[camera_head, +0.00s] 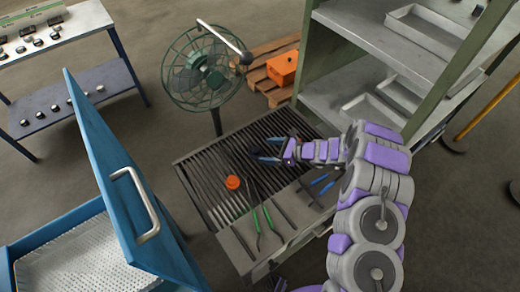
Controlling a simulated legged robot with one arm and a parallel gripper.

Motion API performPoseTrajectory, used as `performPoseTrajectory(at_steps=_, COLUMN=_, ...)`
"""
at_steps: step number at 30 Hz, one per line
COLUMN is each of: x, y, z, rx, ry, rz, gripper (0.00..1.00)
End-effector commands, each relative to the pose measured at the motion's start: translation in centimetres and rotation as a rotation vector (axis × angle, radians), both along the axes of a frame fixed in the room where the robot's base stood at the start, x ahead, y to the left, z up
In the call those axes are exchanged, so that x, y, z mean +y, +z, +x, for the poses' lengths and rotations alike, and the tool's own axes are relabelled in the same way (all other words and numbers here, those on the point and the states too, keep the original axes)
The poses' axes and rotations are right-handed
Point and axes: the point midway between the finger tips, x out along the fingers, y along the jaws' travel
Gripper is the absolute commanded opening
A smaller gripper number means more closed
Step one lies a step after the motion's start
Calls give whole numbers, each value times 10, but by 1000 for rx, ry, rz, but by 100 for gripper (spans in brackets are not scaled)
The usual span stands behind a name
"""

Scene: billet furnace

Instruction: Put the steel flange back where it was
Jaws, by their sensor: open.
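My gripper (258,150) is open over the far part of a slatted metal grate table (207,172), with its dark fingers pointing left. I see nothing between the fingers. I cannot pick out a steel flange for certain. A small round orange piece (232,182) lies on the grate, nearer than my gripper and apart from it. Several small dark and metallic parts (38,42) stand on the white table at the upper left, and more (55,108) stand on its lower shelf; they are too small to identify. My arm hides part of the grate table's right side.
Green-handled tongs (268,218) and blue-handled tools (327,187) lie on the grate table. A green fan (205,68) stands behind it. A blue bin (60,238) with a raised panel (120,170) is at left. Shelves with trays (428,35) stand at right. An orange box (283,68) sits on a pallet.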

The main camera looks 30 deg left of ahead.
Motion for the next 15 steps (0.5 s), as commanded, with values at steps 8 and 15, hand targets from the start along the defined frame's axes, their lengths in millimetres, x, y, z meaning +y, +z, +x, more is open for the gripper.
performPoseTrajectory(at_steps=8, x=-46, y=20, z=5, rx=2, ry=-3, rz=5, gripper=88)
performPoseTrajectory(at_steps=15, x=-48, y=20, z=5, rx=2, ry=-1, rz=-4, gripper=88)
